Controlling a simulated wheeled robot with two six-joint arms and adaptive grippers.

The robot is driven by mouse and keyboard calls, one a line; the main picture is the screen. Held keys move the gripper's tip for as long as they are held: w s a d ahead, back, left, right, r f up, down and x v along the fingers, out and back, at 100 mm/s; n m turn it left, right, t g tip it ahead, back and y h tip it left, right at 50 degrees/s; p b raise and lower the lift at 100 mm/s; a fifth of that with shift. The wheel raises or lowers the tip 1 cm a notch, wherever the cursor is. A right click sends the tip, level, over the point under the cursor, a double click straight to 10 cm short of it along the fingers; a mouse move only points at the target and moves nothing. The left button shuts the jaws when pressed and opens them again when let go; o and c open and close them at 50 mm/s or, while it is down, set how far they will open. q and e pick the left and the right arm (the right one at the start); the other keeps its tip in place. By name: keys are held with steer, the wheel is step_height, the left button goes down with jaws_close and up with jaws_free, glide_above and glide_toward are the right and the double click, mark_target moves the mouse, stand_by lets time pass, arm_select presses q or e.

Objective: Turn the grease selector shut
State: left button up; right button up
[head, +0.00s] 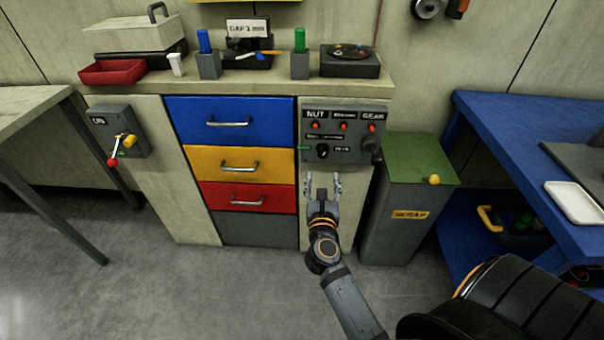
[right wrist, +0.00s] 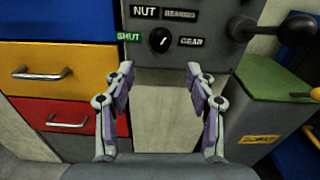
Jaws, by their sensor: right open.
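The grease selector is a small round black knob (head: 323,150) on the grey control panel (head: 312,110), right of the drawers. In the right wrist view the knob (right wrist: 159,40) sits between a green SHUT label (right wrist: 130,37) on its left and a GEAR label (right wrist: 191,42) on its right, with NUT and BEARING labels above. Its white mark appears to slant to the upper right, not toward SHUT. My right gripper (head: 322,180) is open and empty below the knob; its fingers (right wrist: 160,70) stand apart, not touching it. My left gripper is out of view.
A black-knobbed lever (head: 372,148) sticks out at the panel's right side, near a grey scrap bin (head: 395,215) with a green lid. Blue, yellow and red drawers (head: 230,121) with handles are left of the panel. A blue bench (head: 520,130) stands right.

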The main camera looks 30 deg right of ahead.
mark_target(323, 155)
steer(key=x, duration=0.9)
steer(key=shift+w+d, duration=0.15)
steer(key=shift+w, duration=0.15)
steer(key=shift+w+d, duration=0.3)
steer(key=shift+w, duration=0.15)
steer(key=shift+c, duration=0.3)
